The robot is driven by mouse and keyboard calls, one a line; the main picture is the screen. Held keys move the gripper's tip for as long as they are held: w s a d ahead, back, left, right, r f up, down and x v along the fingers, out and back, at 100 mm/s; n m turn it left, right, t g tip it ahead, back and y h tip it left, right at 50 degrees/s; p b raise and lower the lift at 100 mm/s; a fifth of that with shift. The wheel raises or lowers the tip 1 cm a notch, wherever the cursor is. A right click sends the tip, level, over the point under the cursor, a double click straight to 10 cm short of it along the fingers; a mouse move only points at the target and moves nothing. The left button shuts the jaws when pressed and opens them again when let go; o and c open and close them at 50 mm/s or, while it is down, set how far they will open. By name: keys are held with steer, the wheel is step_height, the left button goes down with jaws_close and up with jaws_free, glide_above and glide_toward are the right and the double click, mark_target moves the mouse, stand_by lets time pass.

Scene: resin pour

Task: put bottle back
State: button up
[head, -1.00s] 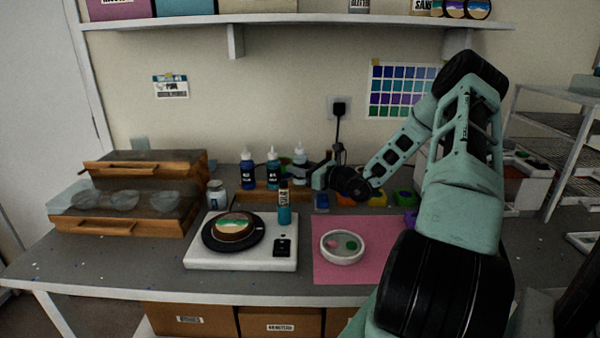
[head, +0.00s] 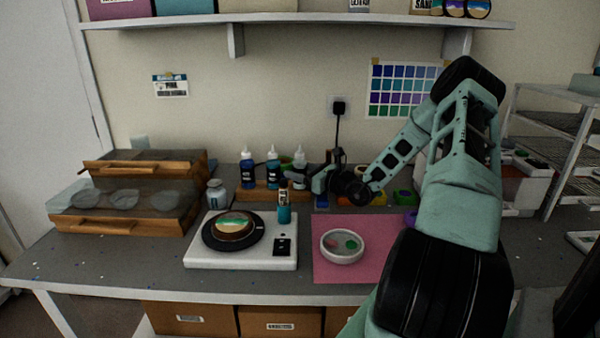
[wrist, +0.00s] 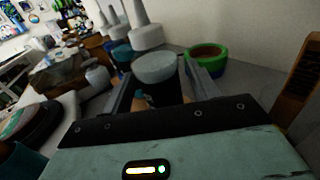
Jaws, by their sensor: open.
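Three dropper bottles with pale nozzles stand in a row at a low wooden rack (head: 258,193) at the back of the bench. They are the left bottle (head: 247,173), the middle bottle (head: 273,173) and the right bottle (head: 299,161). My gripper (head: 303,178) is at the right bottle, its fingers partly covering that bottle's body. In the wrist view, the right bottle's white collar (wrist: 147,37) and pale shoulder sit between the open fingers of my gripper (wrist: 158,84). Whether a finger touches it, I cannot tell. The bottle's base is hidden.
A small teal bottle (head: 284,207) stands in front of the rack, beside a white scale (head: 240,262) bearing a painted disc. A glass jar (head: 216,193) stands left of the rack. A round dish (head: 342,247) lies on a pink mat (head: 385,260). Coloured containers (head: 403,197) stand right of my gripper.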

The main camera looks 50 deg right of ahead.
steer(key=s, duration=0.4)
steer(key=s+d+b, duration=0.1)
steer(key=s, duration=0.7)
steer(key=shift+d, duration=0.2)
